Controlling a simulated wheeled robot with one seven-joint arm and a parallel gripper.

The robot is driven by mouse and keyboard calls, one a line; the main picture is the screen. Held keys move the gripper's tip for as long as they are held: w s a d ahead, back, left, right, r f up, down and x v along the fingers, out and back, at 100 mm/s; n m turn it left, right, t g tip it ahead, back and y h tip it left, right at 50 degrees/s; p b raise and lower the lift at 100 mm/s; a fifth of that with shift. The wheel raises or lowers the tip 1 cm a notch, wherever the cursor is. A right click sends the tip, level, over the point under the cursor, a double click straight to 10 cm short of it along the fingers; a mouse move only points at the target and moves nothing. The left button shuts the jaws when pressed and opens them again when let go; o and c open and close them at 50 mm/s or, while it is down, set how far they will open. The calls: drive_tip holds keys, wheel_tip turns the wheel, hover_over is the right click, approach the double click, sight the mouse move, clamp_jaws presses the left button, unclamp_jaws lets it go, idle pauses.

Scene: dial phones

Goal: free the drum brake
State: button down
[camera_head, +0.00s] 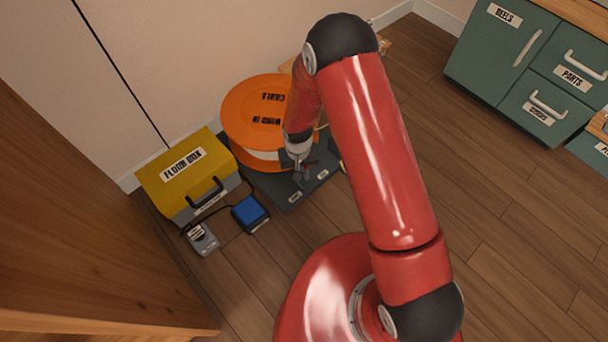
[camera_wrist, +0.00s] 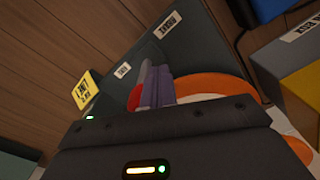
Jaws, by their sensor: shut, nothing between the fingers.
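The orange cable drum (camera_head: 245,112) lies on a dark base (camera_head: 283,192) on the floor. Its orange rim shows behind the jaws in the wrist view (camera_wrist: 205,84). The base carries two small white labels; one (camera_wrist: 168,25) appears to read BRAKE, the other is too small to read surely. My gripper (camera_head: 300,174) is low at the front of the drum, over the base. In the wrist view its fingers (camera_wrist: 159,84) are shut together and empty. A red part (camera_wrist: 135,97) shows right beside them; I cannot tell whether they touch. The brake's state is unclear.
A yellow floor box (camera_head: 180,178) with a dark handle stands left of the drum. A blue block (camera_head: 250,213) and small grey box (camera_head: 202,238) lie in front. Green drawers (camera_head: 500,55) stand at right. A yellow tag (camera_wrist: 85,90) is near the base. Floor at right is clear.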

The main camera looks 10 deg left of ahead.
drive_tip(key=shift+w+d, duration=0.5)
wheel_tip(320, 180, up, 7)
drive_tip(key=s+a+p, duration=0.1)
drive_tip(key=p, duration=0.2)
drive_tip(key=shift+p, duration=0.4)
drive_tip(key=shift+s, duration=0.1)
